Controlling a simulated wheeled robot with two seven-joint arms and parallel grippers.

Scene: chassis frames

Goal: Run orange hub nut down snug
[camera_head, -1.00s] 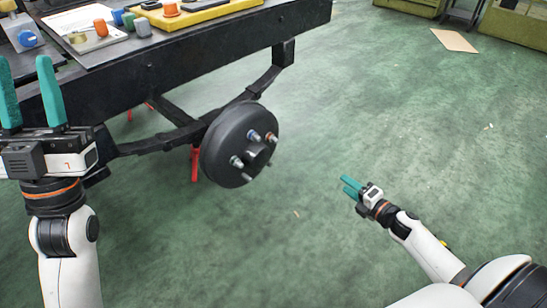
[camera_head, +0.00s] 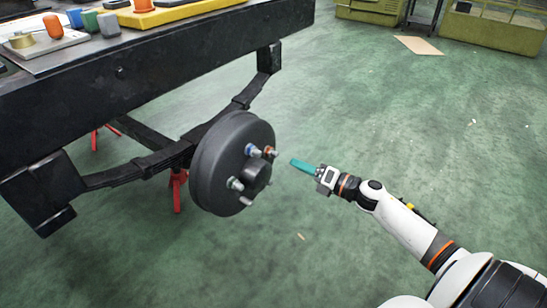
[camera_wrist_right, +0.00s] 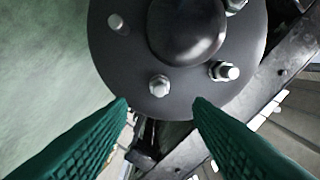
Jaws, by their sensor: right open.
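The dark hub drum (camera_head: 222,165) hangs at the end of the axle under the black chassis frame. Its face carries a nut with a blue mark (camera_head: 251,150), a nut with an orange tint (camera_head: 270,153), a greenish nut (camera_head: 235,184) and a bare stud (camera_head: 247,201). My right gripper (camera_head: 294,162) is open and empty, just right of the hub face. In the right wrist view its fingers (camera_wrist_right: 161,103) stand apart below a silver nut (camera_wrist_right: 159,86). Another nut (camera_wrist_right: 223,71) and a bare stud (camera_wrist_right: 119,24) show there; I cannot tell which nut is orange.
The black chassis frame (camera_head: 150,75) crosses the upper left, with a leaf spring (camera_head: 145,165) below it and a red stand (camera_head: 177,190). Coloured parts and a pale tray (camera_head: 45,40) lie on top.

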